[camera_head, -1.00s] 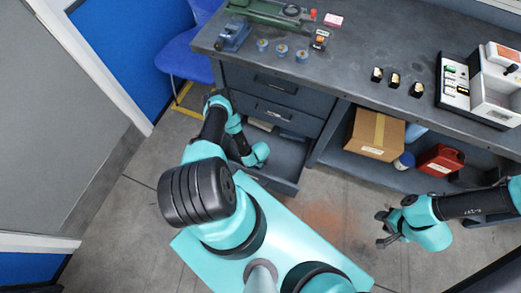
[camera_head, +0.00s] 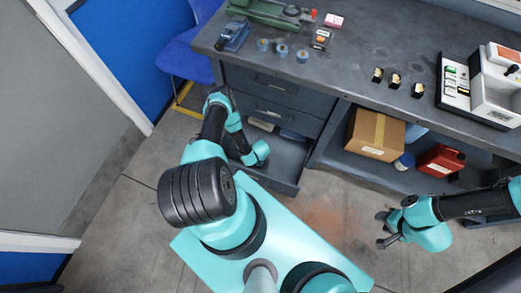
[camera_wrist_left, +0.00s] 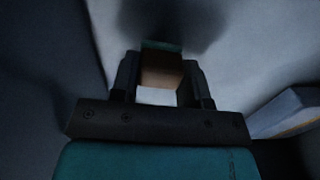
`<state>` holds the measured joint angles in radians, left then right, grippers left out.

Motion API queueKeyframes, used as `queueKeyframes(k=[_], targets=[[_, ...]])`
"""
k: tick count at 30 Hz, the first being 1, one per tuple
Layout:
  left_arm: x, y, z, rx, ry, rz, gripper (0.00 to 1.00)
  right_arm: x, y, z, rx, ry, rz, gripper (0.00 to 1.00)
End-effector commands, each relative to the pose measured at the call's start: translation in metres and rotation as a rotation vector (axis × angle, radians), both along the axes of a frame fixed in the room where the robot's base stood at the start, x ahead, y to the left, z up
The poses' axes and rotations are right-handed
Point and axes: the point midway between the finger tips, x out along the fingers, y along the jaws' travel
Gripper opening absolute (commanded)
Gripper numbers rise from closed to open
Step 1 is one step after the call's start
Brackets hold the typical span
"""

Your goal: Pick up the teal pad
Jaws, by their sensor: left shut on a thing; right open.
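In the left wrist view, my left gripper (camera_wrist_left: 160,85) is shut on a small block with a teal edge, a tan-brown face and a white lower part. I take this to be the teal pad (camera_wrist_left: 161,46). It sits between the two dark fingers, in dim light within grey walls. In the head view, my left arm reaches down into the open bottom drawer (camera_head: 290,157), and its fingertips and the pad are hidden. My right gripper (camera_head: 383,229) is open and empty over the floor at the right.
A pale, box-like thing (camera_wrist_left: 288,110) lies right of the left gripper.

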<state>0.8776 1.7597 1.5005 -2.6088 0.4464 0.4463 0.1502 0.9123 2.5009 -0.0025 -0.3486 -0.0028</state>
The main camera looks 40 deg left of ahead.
Motion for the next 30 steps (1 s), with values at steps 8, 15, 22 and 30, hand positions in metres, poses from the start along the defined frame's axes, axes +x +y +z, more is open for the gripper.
queueKeyframes(k=[8,15,22,30], targets=[[0.001,0.001,0.044,0.001,-0.001,-0.002,0.19,0.000,0.000,0.000,0.000,0.000,0.000,0.43],[0.001,0.001,0.079,0.001,-0.002,-0.001,0.19,0.000,0.000,0.000,0.000,0.000,0.000,0.43],[0.000,0.000,0.089,0.001,-0.001,-0.001,0.19,0.000,0.000,0.000,0.000,0.000,0.000,0.43],[0.000,0.000,0.089,0.001,-0.001,0.000,0.19,0.000,0.000,0.000,0.000,0.000,0.000,0.43]])
